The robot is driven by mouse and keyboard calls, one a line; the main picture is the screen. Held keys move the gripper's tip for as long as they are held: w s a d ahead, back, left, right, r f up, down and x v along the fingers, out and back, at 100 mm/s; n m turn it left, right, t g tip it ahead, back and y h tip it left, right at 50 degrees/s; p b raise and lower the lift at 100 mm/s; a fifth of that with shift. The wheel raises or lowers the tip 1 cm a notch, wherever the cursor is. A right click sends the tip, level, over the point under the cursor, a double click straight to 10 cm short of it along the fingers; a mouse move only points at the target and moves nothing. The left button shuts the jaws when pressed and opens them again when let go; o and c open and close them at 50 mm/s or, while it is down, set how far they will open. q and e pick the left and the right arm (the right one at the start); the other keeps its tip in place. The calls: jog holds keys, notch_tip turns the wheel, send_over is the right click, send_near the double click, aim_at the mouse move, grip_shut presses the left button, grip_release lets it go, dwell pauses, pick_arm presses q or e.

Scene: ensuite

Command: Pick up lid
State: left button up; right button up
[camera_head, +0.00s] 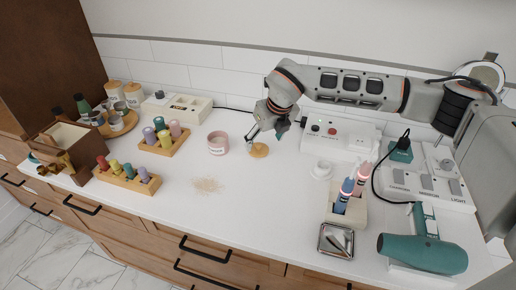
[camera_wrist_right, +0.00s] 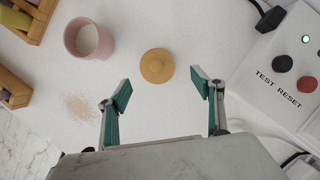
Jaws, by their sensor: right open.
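The lid (camera_head: 259,150) is a round tan disc with a small knob, lying on the white counter. In the right wrist view the lid (camera_wrist_right: 157,66) lies just beyond the fingertips, roughly centred between them. My right gripper (camera_head: 264,130) is open and empty, above and close to the lid; its spread fingers show in the right wrist view (camera_wrist_right: 160,93). A pink jar (camera_head: 218,143) stands open to the left of the lid, with pale contents showing in the wrist view (camera_wrist_right: 89,40). My left gripper is not in view.
Pale powder (camera_head: 207,185) is spilled on the counter in front of the jar. A white test/reset box (camera_head: 338,135) stands right of the lid. Wooden peg holders (camera_head: 128,178) stand left. A teal hair dryer (camera_head: 422,253) lies front right. The counter's middle front is clear.

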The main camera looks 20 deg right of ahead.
aim_at(260, 146)
jog(key=shift+a+x, duration=0.15)
jog(key=shift+x, duration=1)
jog(key=shift+a+x, duration=0.15)
jog(key=shift+x, duration=1.05)
jog(key=shift+w, duration=0.1)
jog(key=c, duration=1)
jog(key=shift+c, duration=0.2)
jog(key=shift+r, duration=0.2)
